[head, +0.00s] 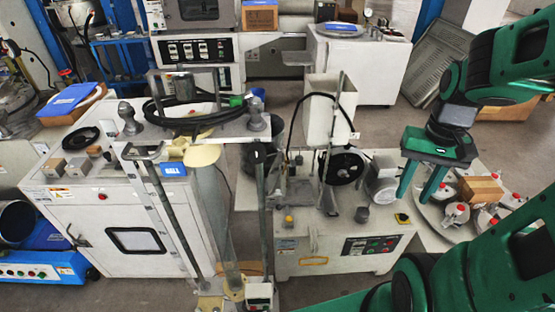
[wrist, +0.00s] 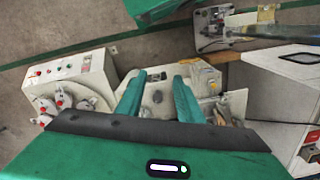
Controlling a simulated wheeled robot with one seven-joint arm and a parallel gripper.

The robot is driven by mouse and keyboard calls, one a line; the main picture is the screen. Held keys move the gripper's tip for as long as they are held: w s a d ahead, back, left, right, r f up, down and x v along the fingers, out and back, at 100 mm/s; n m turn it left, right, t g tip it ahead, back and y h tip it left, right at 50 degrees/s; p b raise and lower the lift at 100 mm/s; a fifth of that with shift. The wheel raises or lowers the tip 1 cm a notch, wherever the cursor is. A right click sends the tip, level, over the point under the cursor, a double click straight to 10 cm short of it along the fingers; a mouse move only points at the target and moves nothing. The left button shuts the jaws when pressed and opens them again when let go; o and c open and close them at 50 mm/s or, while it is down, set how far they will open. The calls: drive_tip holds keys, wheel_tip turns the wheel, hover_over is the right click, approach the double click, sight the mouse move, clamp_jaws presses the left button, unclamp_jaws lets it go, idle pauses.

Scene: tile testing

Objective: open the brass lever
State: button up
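My gripper (head: 416,192) is green and points down at the right side of the head view. Its two fingers are apart with nothing between them; the wrist view shows the same gap (wrist: 157,85). It is in the air, in front of the round tray of flasks in the picture. I cannot pick out a brass lever for certain. A yellowish brass-coloured fitting (head: 235,284) shows low on the tall column stand, left of my gripper and well apart from it. It is too small to tell whether it is a lever or how it is set.
The tall stand (head: 168,205) has metal rods and a clear tube. A white machine (head: 330,262) with a wheel and motor stands between it and my gripper. Red-capped flasks (head: 455,213) and a cardboard box (head: 480,190) are close to my gripper. A white cabinet (head: 130,240) is at left.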

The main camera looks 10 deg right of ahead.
drive_tip(key=w+a+f+m+t+y, duration=0.25)
drive_tip(key=w+a+f+y, duration=0.25)
drive_tip(key=w+a+f, duration=0.45)
drive_tip(key=w+a+f+m+t+y, duration=0.1)
drive_tip(key=w+a+f+m+y, duration=0.4)
drive_tip(key=w+f, duration=0.65)
drive_tip(key=w+m+t, duration=1.2)
drive_tip(key=m, duration=0.1)
drive_tip(key=x, duration=1.1)
drive_tip(key=shift+f, duration=0.7)
drive_tip(key=shift+d+n+g, duration=0.2)
drive_tip(key=shift+n+g, duration=0.05)
drive_tip(key=shift+c, duration=0.4)
